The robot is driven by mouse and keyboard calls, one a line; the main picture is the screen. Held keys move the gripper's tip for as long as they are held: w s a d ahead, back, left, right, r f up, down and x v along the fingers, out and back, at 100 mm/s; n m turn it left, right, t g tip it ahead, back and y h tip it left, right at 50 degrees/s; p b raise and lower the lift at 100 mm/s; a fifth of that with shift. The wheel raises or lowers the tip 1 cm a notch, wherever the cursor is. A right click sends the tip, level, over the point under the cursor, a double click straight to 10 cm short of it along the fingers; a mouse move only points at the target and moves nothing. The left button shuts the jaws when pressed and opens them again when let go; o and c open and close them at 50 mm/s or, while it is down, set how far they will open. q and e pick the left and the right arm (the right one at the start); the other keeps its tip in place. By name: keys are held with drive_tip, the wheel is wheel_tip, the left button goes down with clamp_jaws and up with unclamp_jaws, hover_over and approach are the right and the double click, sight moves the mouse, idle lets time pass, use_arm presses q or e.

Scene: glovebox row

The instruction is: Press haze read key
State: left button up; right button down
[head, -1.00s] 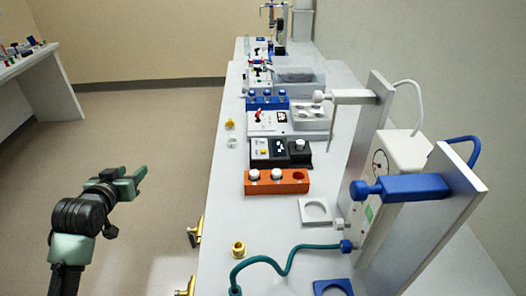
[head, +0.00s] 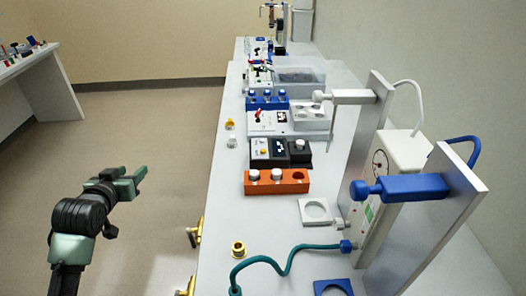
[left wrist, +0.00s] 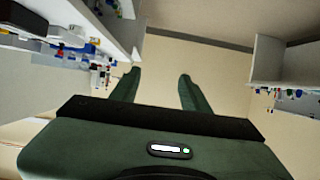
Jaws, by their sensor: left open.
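A black instrument (head: 286,160) stands on the long bench, with a small display and a white-capped item on its right part. A yellow key (head: 263,152) sits on its left front; whether this is the haze read key cannot be read at this size. My left gripper (head: 138,174) is open and empty over the floor, left of the bench and well apart from the instrument. In the left wrist view, the left gripper's two fingers (left wrist: 160,77) stand apart with nothing between them. My right gripper is not in view.
An orange rack (head: 283,187) with white caps stands in front of the instrument. A white device with a red switch (head: 260,122) stands behind it. Blue and grey clamp stands rise at right. A teal hose (head: 268,260) and brass fitting (head: 239,249) lie nearer. The floor at left is clear.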

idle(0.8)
use_arm(q)
drive_tip(key=s+d+f+g, duration=0.15)
drive_tip(key=s+f, duration=0.35)
drive_tip(key=f, duration=0.8)
drive_tip(key=s+d+f+g, duration=0.1)
drive_tip(key=s+f+g, duration=0.25)
drive_tip(key=f, duration=0.95)
drive_tip(key=s+d+f+g, duration=0.1)
drive_tip(key=s+f, duration=0.4)
drive_tip(key=f, duration=0.8)
drive_tip(key=s+d+f+m+g, duration=0.1)
drive_tip(key=s+d+f+g, duration=0.2)
drive_tip(key=s+f, duration=1.15)
drive_tip(key=s+d+f+g, duration=0.1)
drive_tip(key=s+f, duration=0.1)
drive_tip(key=s, duration=0.6)
drive_tip(key=s+d+f+m+g, duration=0.1)
drive_tip(key=s+d+f, duration=0.1)
drive_tip(key=s, duration=0.6)
drive_tip(key=s+d+f+m+g, duration=0.1)
drive_tip(key=s+d+f, duration=0.1)
drive_tip(key=s, duration=0.7)
drive_tip(key=shift+d+f+h, duration=0.2)
drive_tip(key=shift+f+h, duration=0.1)
drive_tip(key=shift+h, duration=0.1)
drive_tip(key=shift+c, duration=0.4)
